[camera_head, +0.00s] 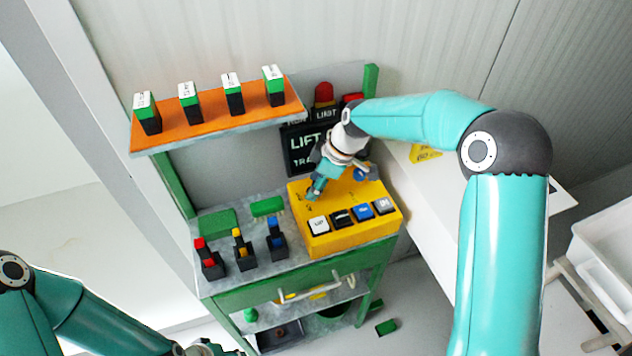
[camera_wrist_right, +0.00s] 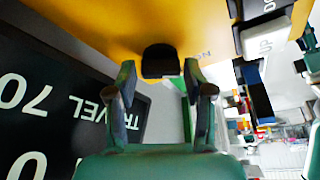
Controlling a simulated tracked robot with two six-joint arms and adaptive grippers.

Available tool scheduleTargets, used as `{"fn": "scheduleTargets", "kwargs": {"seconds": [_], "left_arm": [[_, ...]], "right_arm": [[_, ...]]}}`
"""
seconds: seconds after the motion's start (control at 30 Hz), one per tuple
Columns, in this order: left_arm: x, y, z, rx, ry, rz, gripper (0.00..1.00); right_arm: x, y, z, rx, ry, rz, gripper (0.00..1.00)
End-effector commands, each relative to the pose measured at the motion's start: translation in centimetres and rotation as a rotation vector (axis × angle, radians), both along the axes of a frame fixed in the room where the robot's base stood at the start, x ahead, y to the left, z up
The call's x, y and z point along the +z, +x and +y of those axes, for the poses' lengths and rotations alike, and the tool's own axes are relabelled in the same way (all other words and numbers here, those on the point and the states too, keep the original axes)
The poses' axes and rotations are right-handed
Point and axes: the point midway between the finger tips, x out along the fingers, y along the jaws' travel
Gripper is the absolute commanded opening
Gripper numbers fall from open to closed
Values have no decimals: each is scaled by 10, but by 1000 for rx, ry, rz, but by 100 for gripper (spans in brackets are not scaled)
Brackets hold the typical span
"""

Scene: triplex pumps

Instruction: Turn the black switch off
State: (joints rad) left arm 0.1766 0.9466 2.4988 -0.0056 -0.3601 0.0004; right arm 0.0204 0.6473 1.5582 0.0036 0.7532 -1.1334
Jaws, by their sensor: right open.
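The yellow control box (camera_head: 363,242) stands on the right of the workbench, with a row of white, black, blue and grey buttons along its front. My right gripper (camera_head: 314,190) is over the box's back left part, fingers pointing down. In the right wrist view its two fingers (camera_wrist_right: 160,85) are apart and empty. A black switch (camera_wrist_right: 160,62) on the yellow face shows just beyond and between the fingertips; I cannot tell whether they touch it. In the head view the gripper hides this switch. Only the edge of my left gripper (camera_head: 222,351) shows at the bottom; its fingers are out of frame.
A dark sign (camera_head: 302,150) stands behind the box, close to my right wrist. An orange shelf (camera_head: 215,129) with several black-and-green blocks hangs at the upper left. Red, yellow and blue switches (camera_head: 242,251) stand left of the box. A drawer handle (camera_head: 318,290) juts out below.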

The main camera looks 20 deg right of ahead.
Motion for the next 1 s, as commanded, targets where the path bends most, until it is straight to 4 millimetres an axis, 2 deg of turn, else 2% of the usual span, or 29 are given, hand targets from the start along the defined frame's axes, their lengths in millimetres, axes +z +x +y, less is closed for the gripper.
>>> {"fn": "scheduleTargets", "kwargs": {"seconds": [0.03,0.2,0.3,0.67,1.0], "left_arm": [[0,0,0,0,0,0,40],[0,0,0,0,0,0,40],[0,0,0,0,0,0,40],[-10,0,0,0,0,0,40],[-38,0,0,0,0,0,40]], "right_arm": [[0,0,0,0,0,0,47],[0,0,0,0,0,0,19],[0,0,0,0,0,-1,7],[-1,1,0,-56,1,-3,7],[-3,0,2,-279,1,-6,7]]}}
